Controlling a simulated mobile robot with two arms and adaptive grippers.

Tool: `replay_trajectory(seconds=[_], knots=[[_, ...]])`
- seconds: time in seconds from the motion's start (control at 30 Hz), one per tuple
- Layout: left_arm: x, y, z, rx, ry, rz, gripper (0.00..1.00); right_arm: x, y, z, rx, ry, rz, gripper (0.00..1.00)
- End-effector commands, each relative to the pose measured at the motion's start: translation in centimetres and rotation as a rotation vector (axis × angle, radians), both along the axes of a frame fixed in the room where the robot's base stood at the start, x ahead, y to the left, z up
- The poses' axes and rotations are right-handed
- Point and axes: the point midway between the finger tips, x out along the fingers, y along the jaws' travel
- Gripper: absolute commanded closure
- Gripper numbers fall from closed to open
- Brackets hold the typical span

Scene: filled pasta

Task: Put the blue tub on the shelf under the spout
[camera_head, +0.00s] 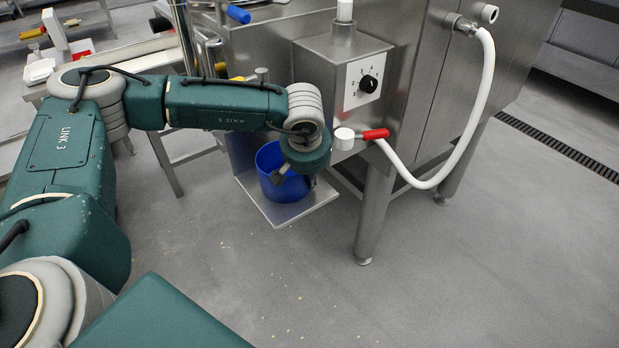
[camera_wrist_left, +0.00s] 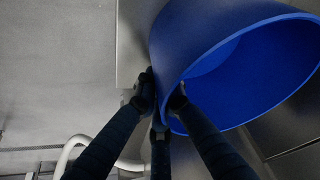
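The blue tub (camera_head: 270,184) is upright at the shelf (camera_head: 312,206), a metal plate low on the steel machine. I cannot tell whether its base touches the plate. My left gripper (camera_head: 292,178) is at the tub's near rim, partly covering it. In the left wrist view, the tub (camera_wrist_left: 200,45) fills the upper right, with its opening facing right. The dark fingers of the left gripper (camera_wrist_left: 163,94) are closed on its wall at the rim, on both sides. The spout cannot be made out clearly; my arm hides part of that area. My right gripper is not in view.
The machine's box with a dial (camera_head: 367,84) stands above and right of the shelf. A white hose (camera_head: 485,90) with a red handle (camera_head: 376,134) hangs close to the gripper's right. A machine leg (camera_head: 372,215) stands right of the shelf. Small bits lie on the open floor.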

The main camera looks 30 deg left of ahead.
Motion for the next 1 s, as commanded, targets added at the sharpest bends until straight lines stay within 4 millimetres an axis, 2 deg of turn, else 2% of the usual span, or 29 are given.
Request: replay_trajectory(seconds=[0.03, 0.1, 0.47, 0.57, 0.7, 1.0], knots=[[0.0, 0.0, 0.0, 0.000, 0.000, 0.000, 0.85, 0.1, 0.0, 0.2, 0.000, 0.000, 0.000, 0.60], [0.0, 0.0, 0.0, 0.000, 0.000, 0.000, 0.74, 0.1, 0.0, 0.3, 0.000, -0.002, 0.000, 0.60], [0.0, 0.0, 0.3, 0.000, -0.001, 0.000, 0.74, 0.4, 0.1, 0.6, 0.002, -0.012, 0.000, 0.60], [-0.3, -0.2, 1.6, -0.002, -0.003, 0.000, 0.74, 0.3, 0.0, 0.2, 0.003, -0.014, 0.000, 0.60], [-1.3, -0.7, 4.4, -0.002, -0.004, -0.001, 0.74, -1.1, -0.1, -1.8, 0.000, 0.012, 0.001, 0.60], [-3.2, -1.5, 9.8, 0.001, -0.002, -0.001, 0.74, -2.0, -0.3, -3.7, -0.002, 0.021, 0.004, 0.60]])
